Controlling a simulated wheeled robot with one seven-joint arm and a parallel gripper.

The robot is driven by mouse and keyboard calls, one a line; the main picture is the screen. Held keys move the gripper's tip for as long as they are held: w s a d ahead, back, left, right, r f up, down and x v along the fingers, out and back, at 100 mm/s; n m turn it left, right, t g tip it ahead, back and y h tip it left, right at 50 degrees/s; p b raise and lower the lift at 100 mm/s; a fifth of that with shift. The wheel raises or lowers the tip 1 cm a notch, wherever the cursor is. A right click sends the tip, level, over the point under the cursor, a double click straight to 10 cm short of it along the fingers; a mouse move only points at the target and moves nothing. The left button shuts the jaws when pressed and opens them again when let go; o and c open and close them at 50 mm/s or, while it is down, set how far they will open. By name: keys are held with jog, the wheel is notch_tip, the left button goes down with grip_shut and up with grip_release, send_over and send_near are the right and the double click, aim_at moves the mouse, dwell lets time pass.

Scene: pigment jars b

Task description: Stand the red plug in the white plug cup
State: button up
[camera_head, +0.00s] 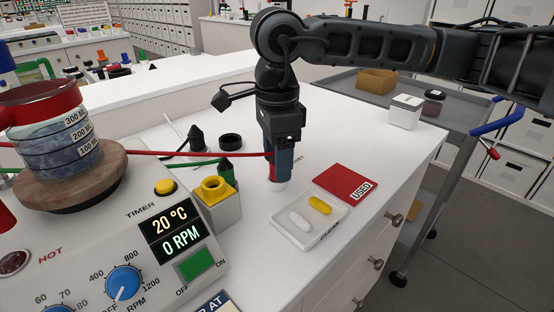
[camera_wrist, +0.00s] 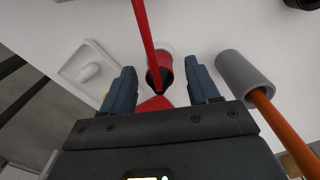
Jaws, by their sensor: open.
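In the wrist view the gripper (camera_wrist: 159,70) is open, one finger on each side of the red plug (camera_wrist: 160,76), with a gap on both sides. The plug is red and dark, with a red cable running up from it. In the head view the fingers hide most of the plug.
A white tray (camera_head: 285,233) with a white and a yellow capsule lies in front, beside a red "USED" card (camera_head: 346,185). A grey box with a yellow socket (camera_head: 214,190) and the stirrer hotplate (camera_head: 130,240) stand left. A grey cylinder (camera_wrist: 243,72) is close to the right finger.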

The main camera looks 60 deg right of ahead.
notch_tip(320, 180, up, 7)
dwell(0.3)
dwell(0.6)
